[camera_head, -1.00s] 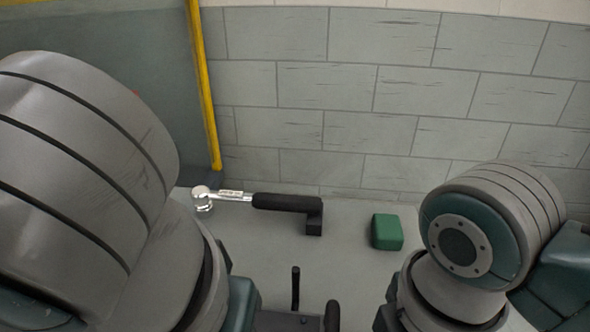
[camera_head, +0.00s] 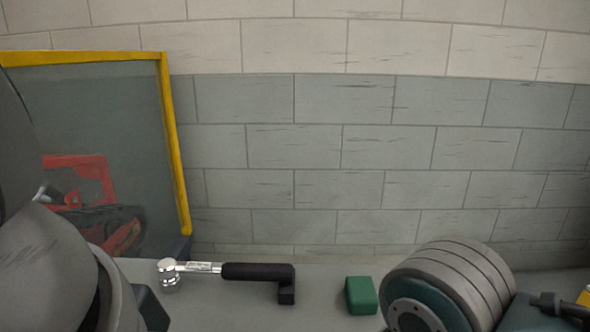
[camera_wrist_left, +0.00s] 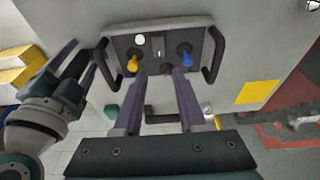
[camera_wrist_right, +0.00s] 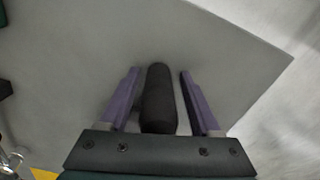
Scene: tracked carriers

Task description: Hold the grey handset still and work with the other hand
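The grey handset (camera_wrist_left: 160,28) shows in the left wrist view, with a yellow stick, a blue stick, a white knob and dark side handles. It is out of the head view. My left gripper (camera_wrist_left: 159,72) is open, its purple fingertips pointing at the handset's near edge with nothing visibly clamped. My right gripper (camera_wrist_right: 157,75) is open, its fingers on either side of a black cylindrical grip (camera_wrist_right: 158,98) with narrow gaps. This appears to be the handset's left-hand handle in the left wrist view, where the right gripper (camera_wrist_left: 84,58) is close to it.
A wrench (camera_head: 245,271) with chrome head and black handle lies on the grey table (camera_head: 240,314). A green block (camera_head: 361,295) stands to its right. Behind are a block wall (camera_head: 310,145) and a yellow-framed pane (camera_head: 175,150) with a red machine (camera_head: 85,190) behind it.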

